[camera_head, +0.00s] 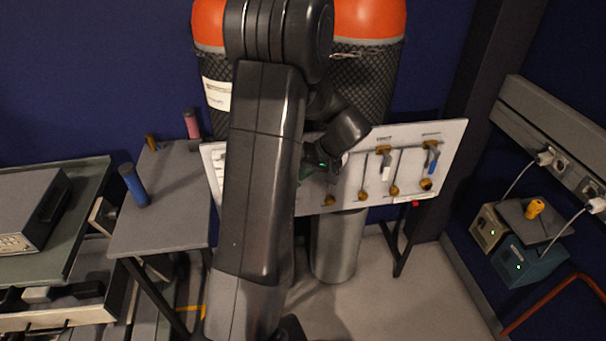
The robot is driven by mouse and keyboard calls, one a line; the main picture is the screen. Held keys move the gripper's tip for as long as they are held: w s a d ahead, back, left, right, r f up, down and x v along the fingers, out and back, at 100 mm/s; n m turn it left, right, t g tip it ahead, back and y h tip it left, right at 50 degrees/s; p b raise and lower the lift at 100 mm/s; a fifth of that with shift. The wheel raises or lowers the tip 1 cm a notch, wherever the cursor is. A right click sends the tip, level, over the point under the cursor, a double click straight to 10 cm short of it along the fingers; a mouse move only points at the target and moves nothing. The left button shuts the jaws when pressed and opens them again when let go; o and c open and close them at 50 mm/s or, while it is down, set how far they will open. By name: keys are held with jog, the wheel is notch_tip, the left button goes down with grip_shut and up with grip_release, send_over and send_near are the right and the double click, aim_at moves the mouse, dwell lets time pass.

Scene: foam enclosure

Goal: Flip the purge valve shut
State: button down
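A white valve panel (453,150) stands in front of the tanks, with brass fittings and thin pipes on it. A valve with a white lever (386,172) sits right of my gripper, its lever hanging down. A valve with a blue lever (433,162) is farther right, its lever also pointing down. A bit of green (305,172) shows beside my arm, partly hidden. The labels are too small to read surely, so I cannot tell which valve is the purge valve. My gripper (322,172) is at the panel's middle, mostly hidden by my arm; its fingers and any contact are unclear.
Two orange-topped tanks (370,20) in black mesh stand behind the panel. A grey side table (165,225) at left holds a blue cylinder (134,186) and a red cylinder (192,124). Boxes with cables (522,262) and a red rail (540,306) are at right. Floor right of the panel is clear.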

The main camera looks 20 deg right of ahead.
jog(key=shift+t+y, duration=0.3)
jog(key=shift+y, duration=0.4)
jog(key=shift+w+a+f+b, duration=0.1)
jog(key=shift+a+f+b, duration=0.2)
jog(key=shift+f+b, duration=0.55)
jog(key=shift+w+a+f+b, duration=0.1)
jog(key=shift+a+f+b, duration=0.25)
jog(key=shift+b, duration=0.8)
jog(key=shift+w+a+f+b, duration=0.1)
jog(key=shift+a+f+b, duration=0.15)
jog(key=shift+f+b, duration=0.6)
jog(key=shift+r, duration=0.15)
jog(key=v, duration=1.3)
jog(key=shift+s+r+p, duration=0.2)
jog(key=shift+r+p, duration=0.1)
jog(key=shift+d, duration=0.15)
